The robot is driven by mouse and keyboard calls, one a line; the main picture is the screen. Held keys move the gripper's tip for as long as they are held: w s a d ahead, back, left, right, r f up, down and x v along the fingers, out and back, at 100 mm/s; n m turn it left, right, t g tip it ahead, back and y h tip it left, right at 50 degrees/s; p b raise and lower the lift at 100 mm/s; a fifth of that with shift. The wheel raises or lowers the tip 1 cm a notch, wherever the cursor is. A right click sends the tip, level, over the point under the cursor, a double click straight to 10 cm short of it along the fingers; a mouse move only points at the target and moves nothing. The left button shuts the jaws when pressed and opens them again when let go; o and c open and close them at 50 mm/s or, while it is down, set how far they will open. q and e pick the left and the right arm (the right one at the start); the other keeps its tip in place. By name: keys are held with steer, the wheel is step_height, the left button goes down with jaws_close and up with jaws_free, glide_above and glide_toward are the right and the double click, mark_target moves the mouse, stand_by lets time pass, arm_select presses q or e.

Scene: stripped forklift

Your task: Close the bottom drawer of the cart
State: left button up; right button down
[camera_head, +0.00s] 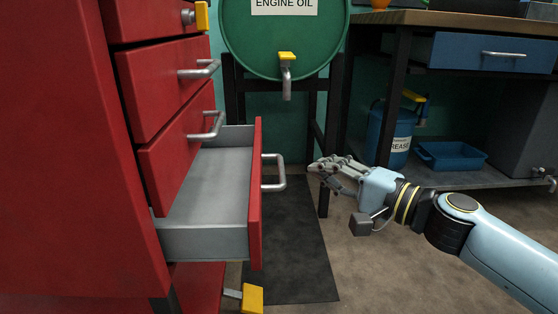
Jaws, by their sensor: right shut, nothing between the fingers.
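The red cart (70,150) stands on the left. Its bottom drawer (203,240) is pulled out to the right and looks empty, with a grey inside and a red front. A silver handle (280,172) sticks out from that front. The drawers above it are shut. My right gripper (315,167) is shut and empty. It is to the right of the handle, pointing left at about its height, with a small gap between them in the picture. My left gripper is not in view.
A green engine oil drum (283,40) with a yellow tap rests on a dark stand (318,135) behind. A dark mat (290,260) lies on the floor. A workbench (470,18) stands at the right, with a blue container (388,135) and blue tray (450,156) on its lower shelf.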

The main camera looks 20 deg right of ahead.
mark_target(283, 177)
steer(key=w+a, duration=0.5)
steer(key=a, duration=0.1)
steer(key=shift+w, duration=0.35)
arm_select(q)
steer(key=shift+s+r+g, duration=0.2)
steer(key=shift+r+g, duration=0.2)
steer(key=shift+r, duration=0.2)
arm_select(e)
steer(key=shift+w+a, duration=0.1)
steer(key=shift+a, duration=0.2)
